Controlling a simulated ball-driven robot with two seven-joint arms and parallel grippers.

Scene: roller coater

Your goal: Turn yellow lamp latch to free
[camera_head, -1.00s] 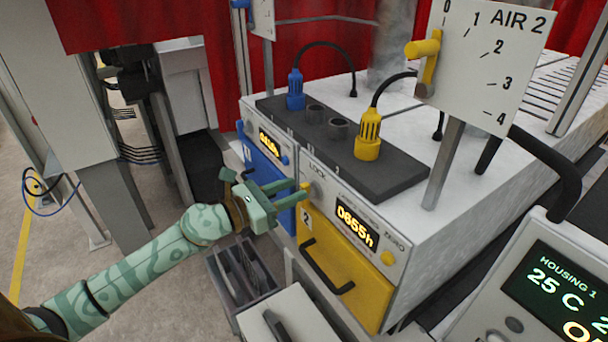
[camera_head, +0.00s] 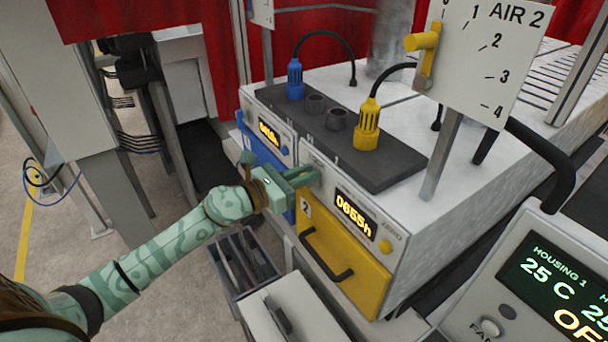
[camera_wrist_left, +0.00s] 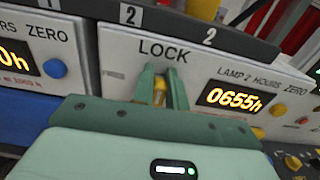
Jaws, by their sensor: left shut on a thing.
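The yellow lamp latch (camera_wrist_left: 159,90) shows in the left wrist view as a small yellow piece under the word LOCK, between the two fingers of my left gripper (camera_wrist_left: 163,88). My left gripper (camera_head: 308,176) is shut on it, at the grey front panel above the yellow drawer (camera_head: 343,264). The fingers hide most of the latch, so its angle is hard to tell. In the head view the latch is hidden behind the gripper. My right gripper is not in view.
The hour display (camera_head: 356,220) and a yellow knob (camera_head: 385,246) sit right of the latch. The blue drawer (camera_head: 262,167) is to the left. A grey bin (camera_head: 242,262) stands below. A dark shelf with yellow and blue plugs is above.

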